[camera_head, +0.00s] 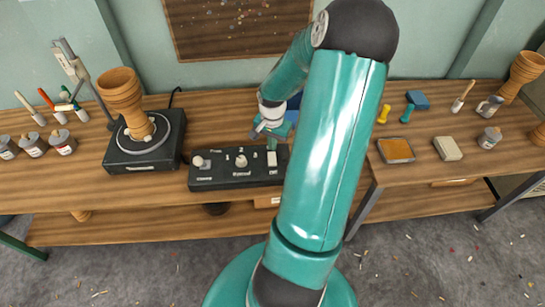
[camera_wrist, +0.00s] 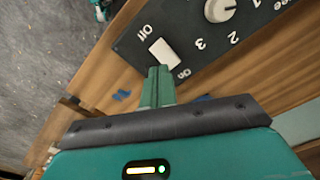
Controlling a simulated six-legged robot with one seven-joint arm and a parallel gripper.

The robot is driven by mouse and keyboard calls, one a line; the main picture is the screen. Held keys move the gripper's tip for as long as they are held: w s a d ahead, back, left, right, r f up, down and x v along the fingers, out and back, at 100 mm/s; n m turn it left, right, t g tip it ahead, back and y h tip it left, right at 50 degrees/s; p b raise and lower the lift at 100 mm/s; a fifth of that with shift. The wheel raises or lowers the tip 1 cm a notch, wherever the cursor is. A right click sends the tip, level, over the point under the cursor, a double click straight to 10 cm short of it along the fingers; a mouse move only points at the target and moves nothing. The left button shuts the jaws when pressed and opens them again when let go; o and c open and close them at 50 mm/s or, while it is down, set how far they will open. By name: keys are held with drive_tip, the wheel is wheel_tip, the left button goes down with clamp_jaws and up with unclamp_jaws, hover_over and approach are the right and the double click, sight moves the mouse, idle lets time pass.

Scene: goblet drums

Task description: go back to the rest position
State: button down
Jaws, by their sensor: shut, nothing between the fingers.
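My gripper (camera_head: 270,131) is above the right part of the black control box (camera_head: 235,181), and the teal arm hides part of this area. In the wrist view, my gripper's fingers (camera_wrist: 157,76) are shut together with nothing between them. Their tips are beside the white rocker switch (camera_wrist: 163,53), between its Off and On labels. I cannot tell whether they touch it. A white numbered knob (camera_wrist: 219,9) is farther along the box; it also shows in the head view (camera_head: 241,161).
A wooden goblet drum (camera_head: 122,92) stands tilted on a black turntable unit (camera_head: 145,163) at left. Jars (camera_head: 33,146) and brushes are farther left. An orange-topped pad (camera_head: 396,150) and a pale block (camera_head: 447,148) lie on the right bench. Another drum (camera_head: 522,75) stands far right.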

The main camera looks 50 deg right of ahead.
idle(0.4)
drive_tip(key=w+a+r+n+t+h, duration=0.15)
drive_tip(key=a+r+n, duration=0.25)
drive_tip(key=a+r, duration=0.5)
drive_tip(key=w+a+r+n+h, duration=0.2)
drive_tip(key=w+a+r+n, duration=0.15)
drive_tip(key=a+r, duration=0.55)
drive_tip(key=s+a+r+n+t+y, duration=0.1)
drive_tip(key=s+a+r+n, duration=0.3)
drive_tip(key=a, duration=0.5)
drive_tip(key=s+a+r+n+t+y, duration=0.2)
drive_tip(key=a+r, duration=0.4)
drive_tip(key=a, duration=0.3)
drive_tip(key=shift+s+r+n+t, duration=0.25)
drive_tip(key=shift+s+n+t, duration=0.3)
drive_tip(key=shift+s+n, duration=0.5)
drive_tip(key=shift+w+y, duration=0.1)
drive_tip(key=shift+y, duration=0.15)
